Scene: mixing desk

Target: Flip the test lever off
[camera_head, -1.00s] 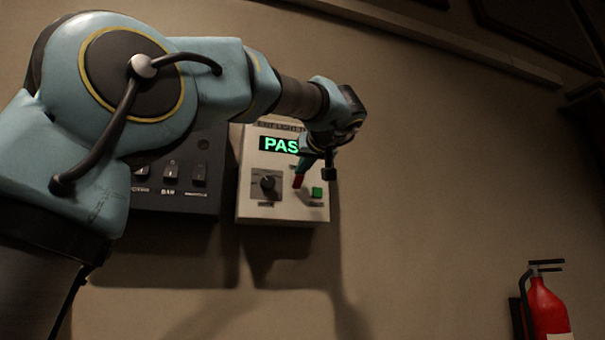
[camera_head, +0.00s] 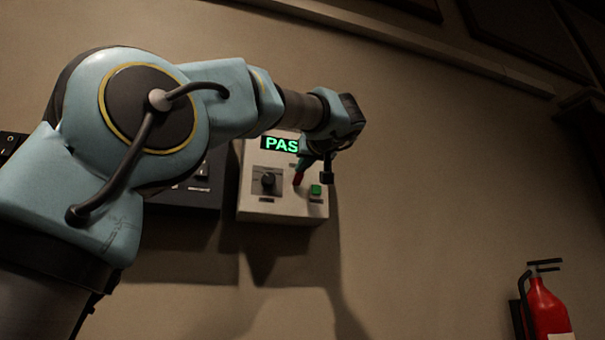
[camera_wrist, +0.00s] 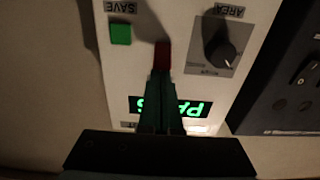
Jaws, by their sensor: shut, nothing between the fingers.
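The test box is a pale panel (camera_head: 248,205) on the wall, with a green lit display (camera_head: 281,144) partly covered by my arm. A red-tipped part, which looks like the test lever (camera_head: 299,179), shows at the end of my fingers; it also shows in the wrist view (camera_wrist: 162,54). My gripper (camera_head: 303,168) is shut, with nothing held between its fingers. In the wrist view my fingers (camera_wrist: 161,75) reach up to the red part and overlap its base. I cannot tell whether they touch it. The lever's base is hidden.
A black knob (camera_head: 268,181) sits left of the red part, and a green button (camera_head: 315,190) sits right of it. A dark switch panel (camera_head: 190,200) is left of the box, partly behind my arm. A red fire extinguisher (camera_head: 546,308) is at lower right. The wall between is bare.

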